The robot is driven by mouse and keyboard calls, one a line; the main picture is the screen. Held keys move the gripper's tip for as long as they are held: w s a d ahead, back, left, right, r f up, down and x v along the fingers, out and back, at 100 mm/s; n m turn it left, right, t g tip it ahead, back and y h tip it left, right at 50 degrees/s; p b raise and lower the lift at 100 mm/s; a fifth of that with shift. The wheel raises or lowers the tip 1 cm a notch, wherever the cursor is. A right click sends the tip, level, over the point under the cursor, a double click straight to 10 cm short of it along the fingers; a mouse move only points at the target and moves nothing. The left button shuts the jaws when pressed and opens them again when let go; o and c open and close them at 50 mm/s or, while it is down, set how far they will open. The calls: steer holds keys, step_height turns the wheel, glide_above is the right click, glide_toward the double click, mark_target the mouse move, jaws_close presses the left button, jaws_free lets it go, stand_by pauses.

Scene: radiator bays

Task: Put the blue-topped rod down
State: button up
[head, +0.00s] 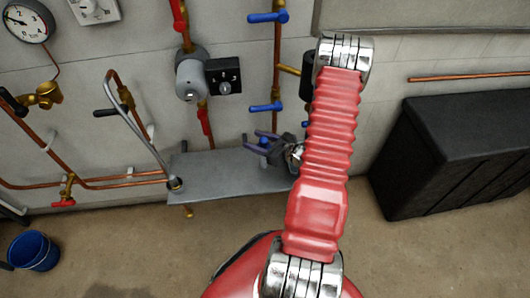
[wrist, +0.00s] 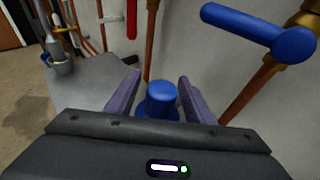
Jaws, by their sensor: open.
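The blue-topped rod shows its round blue top (wrist: 162,97) between the two purple fingers of my gripper (wrist: 160,78) in the wrist view. The fingers are open, with a gap on each side of the blue top. Its lower part is hidden behind my gripper body. In the head view my gripper (head: 257,142) is over the right part of the grey shelf (head: 222,177), and a bit of blue shows between its fingers. I cannot tell from these views whether the rod's foot touches the shelf.
A grey rod (head: 140,134) leans from a dark-rimmed holder (head: 174,184) at the shelf's left end. Blue valve levers (head: 266,107) on copper pipes stick out just behind my gripper. A black box (head: 450,145) stands right; a blue bucket (head: 33,250) is on the floor left.

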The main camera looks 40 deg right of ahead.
steer(key=shift+c, duration=0.3)
jaws_close()
stand_by(0.3)
